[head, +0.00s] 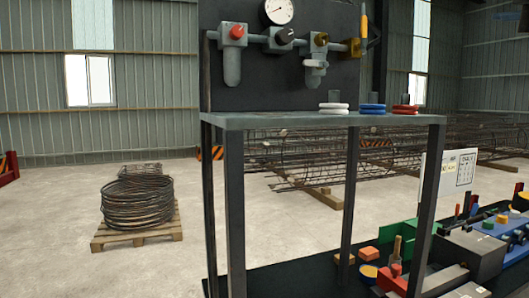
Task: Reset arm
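Neither of my grippers shows in the head view, and no part of my arms can be made out. A dark metal stand with a flat top (270,121) fills the middle of the view. On its back panel (340,85) are a round gauge (279,11), a red knob (237,31), a black knob (285,36) and a brass-coloured valve (353,47). White rings (333,108), blue rings (372,108) and red rings (405,109) lie in separate places on the right part of the top.
A coil of rebar wire (138,203) sits on a wooden pallet (136,238) at the left. Rebar cages (300,155) lie behind the stand. A low bench at the lower right carries a grey block (477,254), a white sign (447,180) and coloured parts. The floor at left is mostly clear.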

